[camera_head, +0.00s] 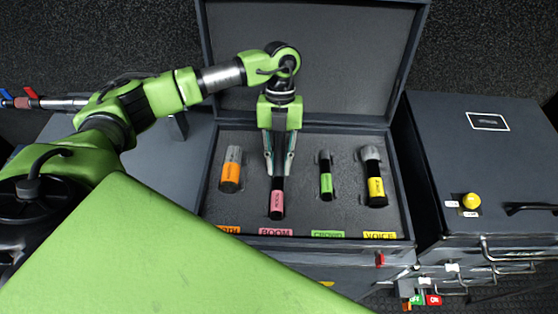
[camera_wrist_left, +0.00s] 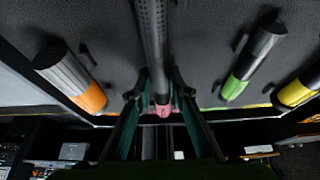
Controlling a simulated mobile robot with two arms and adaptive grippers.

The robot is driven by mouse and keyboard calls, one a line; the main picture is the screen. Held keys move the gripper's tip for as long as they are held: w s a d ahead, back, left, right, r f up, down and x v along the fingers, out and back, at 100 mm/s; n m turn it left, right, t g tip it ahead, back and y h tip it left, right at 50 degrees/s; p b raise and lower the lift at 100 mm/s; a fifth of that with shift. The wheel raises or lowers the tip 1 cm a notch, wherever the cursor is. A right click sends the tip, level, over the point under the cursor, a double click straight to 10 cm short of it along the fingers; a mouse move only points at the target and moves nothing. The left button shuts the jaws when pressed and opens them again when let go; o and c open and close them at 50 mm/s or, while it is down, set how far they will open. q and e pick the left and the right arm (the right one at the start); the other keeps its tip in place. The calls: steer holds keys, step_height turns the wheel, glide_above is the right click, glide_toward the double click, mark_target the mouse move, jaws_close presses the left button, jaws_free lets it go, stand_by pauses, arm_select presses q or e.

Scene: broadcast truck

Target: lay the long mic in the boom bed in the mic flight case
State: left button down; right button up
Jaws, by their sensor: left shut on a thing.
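The open mic flight case (camera_head: 405,215) has a dark foam insert. My left gripper (camera_head: 278,165) points down over the foam and is shut on the long mic (camera_head: 277,198), a dark tube with a pink band. The mic is in line above the pink BOOM label (camera_head: 275,232). Its upper part is hidden by the fingers in the head view. In the left wrist view the long mic (camera_wrist_left: 152,40) runs between the fingertips (camera_wrist_left: 160,95), its pink end towards the case's front edge. I cannot tell whether it touches the boom bed, which it covers. My right gripper is not in view.
An orange-banded mic (camera_head: 231,170) lies left of the boom place. A green-banded mic (camera_head: 326,177) and a yellow-banded mic (camera_head: 374,178) lie to the right, by matching labels. The raised lid (camera_head: 310,60) stands behind. A dark cabinet with a yellow knob (camera_head: 471,201) is at right.

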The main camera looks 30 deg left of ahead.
arm_select(q)
steer(key=shift+f, duration=0.1)
steer(key=c, duration=1.9)
jaws_free()
steer(key=shift+r, duration=0.25)
steer(key=shift+w+r, duration=0.15)
steer(key=shift+r, duration=0.15)
steer(key=b+v, duration=0.1)
steer(key=v, duration=1)
steer(key=shift+r+b, duration=0.1)
steer(key=shift+b, duration=0.3)
